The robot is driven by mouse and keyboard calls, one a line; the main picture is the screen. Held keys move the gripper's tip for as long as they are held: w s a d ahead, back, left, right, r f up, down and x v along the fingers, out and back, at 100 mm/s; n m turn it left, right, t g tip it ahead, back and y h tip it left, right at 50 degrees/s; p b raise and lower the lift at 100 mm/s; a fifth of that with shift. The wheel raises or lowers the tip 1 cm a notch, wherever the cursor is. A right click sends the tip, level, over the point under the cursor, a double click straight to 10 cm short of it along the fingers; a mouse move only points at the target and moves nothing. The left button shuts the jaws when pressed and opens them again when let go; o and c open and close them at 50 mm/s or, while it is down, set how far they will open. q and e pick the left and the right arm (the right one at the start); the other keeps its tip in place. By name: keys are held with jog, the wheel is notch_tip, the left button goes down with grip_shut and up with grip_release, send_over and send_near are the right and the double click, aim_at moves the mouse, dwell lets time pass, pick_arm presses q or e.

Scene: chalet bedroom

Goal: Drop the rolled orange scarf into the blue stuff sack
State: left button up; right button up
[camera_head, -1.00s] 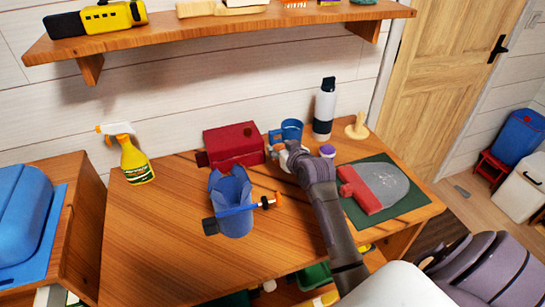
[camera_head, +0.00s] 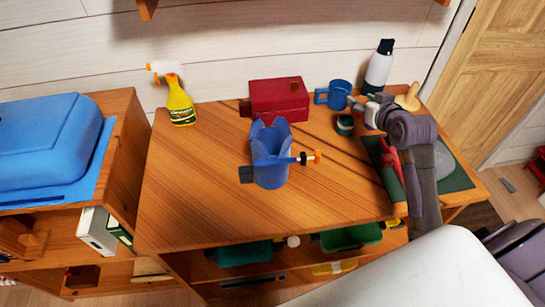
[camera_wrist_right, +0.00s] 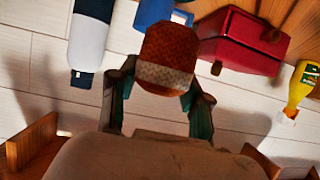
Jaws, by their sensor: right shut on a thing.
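The blue stuff sack (camera_head: 271,172) stands on the wooden table in the head view, its flared top open upward. In the right wrist view my right gripper (camera_wrist_right: 158,95) is shut on the rolled orange scarf (camera_wrist_right: 170,48), a rust-orange roll with a paler band. In the head view I cannot make out the scarf clearly at the gripper. My left gripper is not in view.
A red box (camera_head: 279,100), blue mug (camera_head: 338,95), small dark green round item (camera_head: 345,124) and black-and-white bottle (camera_head: 380,68) stand along the back. A yellow spray bottle (camera_head: 179,103) is back left. My arm partly covers a green mat (camera_head: 457,180). The table's front left is clear.

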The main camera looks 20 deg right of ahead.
dwell(0.5)
jog(key=s+a+r+n+g+y+p, duration=0.1)
jog(key=a+r+n+y+p, duration=0.5)
jog(key=a+p, duration=0.6)
jog(key=s+a+r+n+g+y+p, duration=0.1)
jog(key=s+a+r+n+y+p, duration=0.2)
jog(key=a+r+p, duration=0.65)
jog(key=w+a+f+y+b, duration=0.1)
jog(key=a+f+b, duration=0.3)
jog(key=f, duration=0.4)
jog(key=shift+f+b, duration=0.25)
jog(key=shift+b, duration=0.2)
